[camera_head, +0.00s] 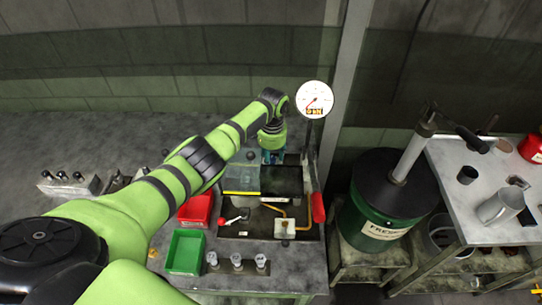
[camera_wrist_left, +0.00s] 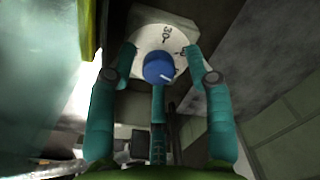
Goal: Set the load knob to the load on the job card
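The load knob (camera_wrist_left: 158,68) is blue with a white pointer line toward the lower right, on a round white dial (camera_wrist_left: 150,38) showing a "30". The rest of the scale is hidden or unreadable. My left gripper (camera_head: 272,155) is at the back of the bench machine and hides the knob in the head view. In the left wrist view its teal fingers are spread open around the knob, apart from it. A round white gauge (camera_head: 314,98) with a red needle stands above the machine; its display appears to read 0 kN. I cannot make out a job card. My right gripper is not in view.
A green drum (camera_head: 375,225) and side table (camera_head: 455,185) stand to the right.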

